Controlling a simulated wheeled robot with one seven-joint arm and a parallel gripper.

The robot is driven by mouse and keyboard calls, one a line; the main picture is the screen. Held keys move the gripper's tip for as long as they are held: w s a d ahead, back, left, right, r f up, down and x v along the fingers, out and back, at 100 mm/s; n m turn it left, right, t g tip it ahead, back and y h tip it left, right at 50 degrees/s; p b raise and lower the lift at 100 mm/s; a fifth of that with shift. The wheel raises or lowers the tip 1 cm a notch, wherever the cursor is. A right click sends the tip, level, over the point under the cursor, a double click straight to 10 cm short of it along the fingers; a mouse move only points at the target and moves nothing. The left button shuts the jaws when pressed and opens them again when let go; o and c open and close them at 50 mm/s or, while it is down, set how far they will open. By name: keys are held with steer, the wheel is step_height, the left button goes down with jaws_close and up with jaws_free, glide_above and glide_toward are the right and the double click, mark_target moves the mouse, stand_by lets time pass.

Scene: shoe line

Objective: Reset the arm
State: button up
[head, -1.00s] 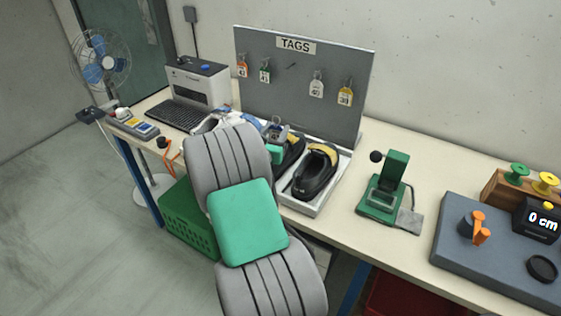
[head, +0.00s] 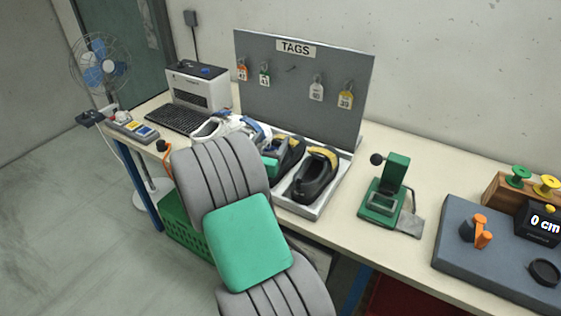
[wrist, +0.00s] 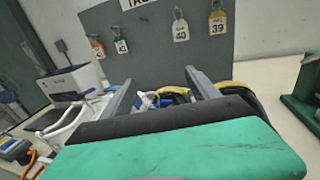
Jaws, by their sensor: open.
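My arm, grey with a green panel, reaches over the front of the workbench (head: 415,245) in the head view and hides part of it. In the wrist view my gripper (wrist: 160,88) shows two grey fingers set apart, with nothing held between them. It points toward the grey tag board (wrist: 150,50). Beyond and below the fingers are the black and yellow shoes, partly hidden. In the head view the right shoe (head: 316,176) lies in a white tray (head: 310,210), with another shoe (head: 290,155) to its left.
The tag board (head: 300,95) carries several hanging tags. A printer (head: 200,85), keyboard (head: 178,118) and white shoe (head: 215,128) are at the left. A green press (head: 388,190) and grey mat (head: 470,250) are at the right. A green crate (head: 185,225) is below the bench.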

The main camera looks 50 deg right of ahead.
steer(key=shift+v, duration=1.7)
